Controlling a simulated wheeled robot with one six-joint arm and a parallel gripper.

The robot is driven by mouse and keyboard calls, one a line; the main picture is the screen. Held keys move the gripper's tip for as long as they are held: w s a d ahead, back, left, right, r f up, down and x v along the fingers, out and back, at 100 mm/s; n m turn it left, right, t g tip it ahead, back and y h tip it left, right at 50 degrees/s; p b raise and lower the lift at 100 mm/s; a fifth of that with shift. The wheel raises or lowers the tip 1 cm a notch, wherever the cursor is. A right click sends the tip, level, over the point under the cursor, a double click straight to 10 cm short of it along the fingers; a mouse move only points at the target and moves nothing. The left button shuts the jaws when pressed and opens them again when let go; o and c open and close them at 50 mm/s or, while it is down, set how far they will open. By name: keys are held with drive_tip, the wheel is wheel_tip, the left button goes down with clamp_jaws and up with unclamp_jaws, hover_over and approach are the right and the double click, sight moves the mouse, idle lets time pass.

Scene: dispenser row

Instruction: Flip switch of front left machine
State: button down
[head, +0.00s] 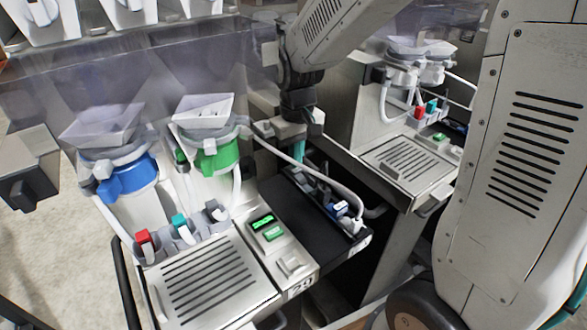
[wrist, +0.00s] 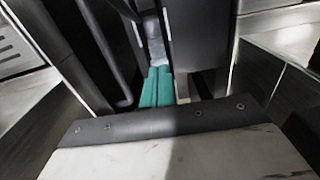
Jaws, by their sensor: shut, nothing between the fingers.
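The front left machine (head: 212,285) is white-grey, with a slotted drip tray and two hoppers, one on a blue collar (head: 128,175) and one on a green collar (head: 217,157). Its control panel holds a green lit display (head: 263,222), a green button (head: 272,234) and a pale switch-like block (head: 293,265) near the "29" label. My gripper (head: 299,152) has teal fingers pressed together, empty, pointing down above the black surface right of this panel. The fingers also show together in the wrist view (wrist: 157,88). The switch is not identifiable in the wrist view.
Red (head: 143,237) and teal (head: 180,222) taps stand above the drip tray. A white hose (head: 325,178) curves beside my gripper, over a black unit with a blue-white part (head: 341,208). Another machine (head: 405,165) stands to the right, across a dark gap.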

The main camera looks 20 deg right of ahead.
sight(297, 170)
drive_tip(key=shift+f, duration=0.75)
drive_tip(key=shift+r, duration=3.55)
drive_tip(key=s+d+r+m, duration=0.1)
drive_tip(key=s+r, duration=0.2)
drive_tip(key=s, duration=0.8)
drive_tip(key=s+d+r+m+t, duration=0.1)
drive_tip(key=s+d+r, duration=0.1)
drive_tip(key=s, duration=1)
drive_tip(key=shift+r, duration=0.4)
drive_tip(key=shift+s, duration=0.15)
